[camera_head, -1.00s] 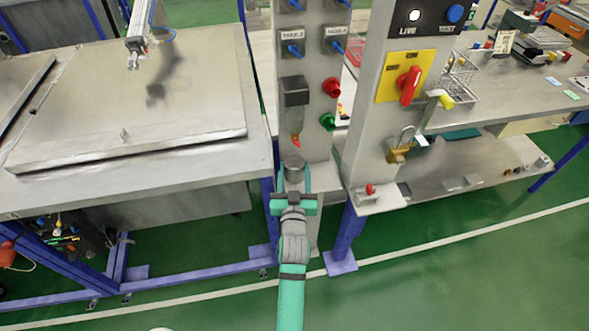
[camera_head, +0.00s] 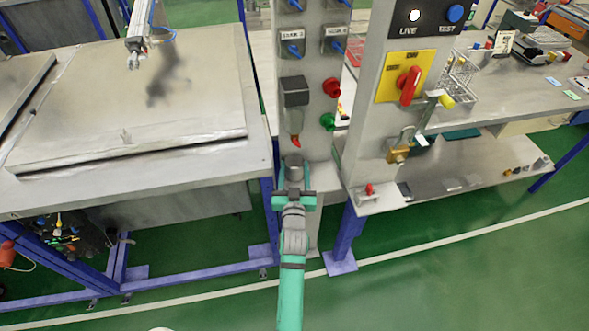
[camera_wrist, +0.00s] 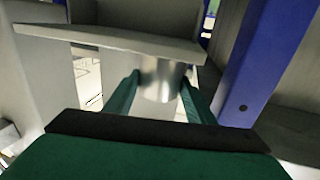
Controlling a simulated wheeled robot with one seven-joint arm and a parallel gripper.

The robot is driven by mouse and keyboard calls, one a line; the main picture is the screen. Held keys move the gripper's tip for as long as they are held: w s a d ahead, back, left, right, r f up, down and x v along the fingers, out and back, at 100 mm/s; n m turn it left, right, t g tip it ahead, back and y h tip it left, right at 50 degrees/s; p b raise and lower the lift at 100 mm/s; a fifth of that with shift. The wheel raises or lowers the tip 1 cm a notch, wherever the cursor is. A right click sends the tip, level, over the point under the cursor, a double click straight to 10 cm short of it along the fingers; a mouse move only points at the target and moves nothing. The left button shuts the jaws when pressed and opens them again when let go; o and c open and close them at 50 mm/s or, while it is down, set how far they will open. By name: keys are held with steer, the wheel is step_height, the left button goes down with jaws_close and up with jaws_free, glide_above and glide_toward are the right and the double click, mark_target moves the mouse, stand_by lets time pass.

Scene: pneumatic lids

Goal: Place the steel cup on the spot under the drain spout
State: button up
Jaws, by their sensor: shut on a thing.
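My gripper (camera_head: 294,182) is shut on the steel cup (camera_head: 293,164), in front of the grey post and below the drain spout. In the wrist view the cup (camera_wrist: 162,80) is between the two green fingers, and a grey plate edge (camera_wrist: 110,40) crosses in front of its far end. The drain spout (camera_head: 294,120) is a grey piece under a dark box, with a red tip. The cup is a little below this tip, apart from it. The spot under the spout is hidden behind the cup and gripper.
A red button (camera_head: 331,88) and a green button (camera_head: 327,122) are on the post. At right stands a panel with a red rotary switch (camera_head: 408,86) and a brass padlock (camera_head: 399,153). At left is a bench with a large metal lid (camera_head: 110,110). A blue post (camera_wrist: 265,60) is close beside my gripper.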

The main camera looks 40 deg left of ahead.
steer(key=o, duration=1.2)
steer(key=shift+c, duration=0.2)
steer(key=v, duration=1.2)
steer(key=s+d+f+m+h, duration=0.1)
steer(key=s+d+f+h, duration=0.1)
steer(key=s+d, duration=0.35)
steer(key=s+d+f+m+t+h, duration=0.1)
steer(key=s+d+h, duration=0.1)
steer(key=d, duration=0.6)
steer(key=s+d+f+m+h, duration=0.1)
steer(key=s+d+f+m, duration=0.15)
steer(key=d, duration=0.35)
steer(key=s+d+r+m+h, duration=0.1)
steer(key=s+d+r+h, duration=0.1)
steer(key=s+d, duration=0.3)
steer(key=s+d+r+m+h, duration=0.2)
steer(key=s+d, duration=0.4)
steer(key=s, duration=0.6)
steer(key=shift+s+r+h, duration=0.15)
steer(key=shift+r+h, duration=0.5)
steer(key=shift+h, duration=0.25)
